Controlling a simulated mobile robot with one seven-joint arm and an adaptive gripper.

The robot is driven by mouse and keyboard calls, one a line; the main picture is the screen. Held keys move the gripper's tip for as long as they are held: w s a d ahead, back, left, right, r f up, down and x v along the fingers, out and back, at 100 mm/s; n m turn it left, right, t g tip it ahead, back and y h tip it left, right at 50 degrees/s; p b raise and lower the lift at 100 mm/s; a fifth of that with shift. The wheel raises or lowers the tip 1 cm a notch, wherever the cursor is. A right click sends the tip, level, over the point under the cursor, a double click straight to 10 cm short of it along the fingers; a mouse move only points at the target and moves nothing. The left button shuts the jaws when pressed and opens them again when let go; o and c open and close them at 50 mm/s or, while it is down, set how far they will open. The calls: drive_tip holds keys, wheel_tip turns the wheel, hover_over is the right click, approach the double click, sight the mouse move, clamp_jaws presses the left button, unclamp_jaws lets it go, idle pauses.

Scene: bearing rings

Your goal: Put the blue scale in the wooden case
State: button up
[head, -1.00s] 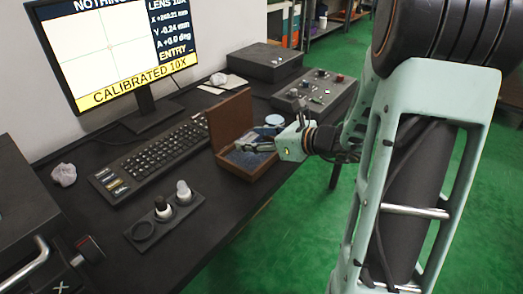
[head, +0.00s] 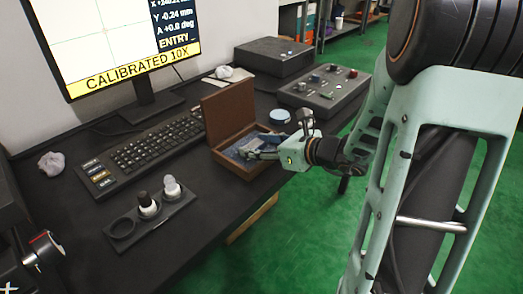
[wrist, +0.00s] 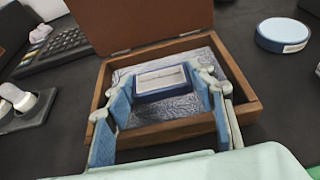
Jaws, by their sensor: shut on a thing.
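The wooden case (head: 222,158) stands on the black bench with its lid up. In the wrist view, the case's wooden rim (wrist: 165,131) surrounds a grey-blue lined inside. The blue scale (wrist: 161,80), a small blue block with a pale rectangular window, is between my fingertips within the case's outline. My gripper (wrist: 163,86) is shut on its two sides. In the head view my gripper (head: 259,150) reaches into the case from the right, and the scale is hard to make out. I cannot tell whether the scale touches the case floor.
A round blue-sided disc (wrist: 283,35) lies right of the case. A keyboard (head: 155,146) is on the left, and a holder with two knobbed pieces (head: 150,215) is in front. A control box (head: 325,88) and a monitor (head: 120,45) stand behind.

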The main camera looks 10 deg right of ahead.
drive_tip(key=shift+f, duration=0.15)
drive_tip(key=shift+f, duration=0.2)
drive_tip(key=o, duration=1.3)
drive_tip(key=shift+c, duration=0.2)
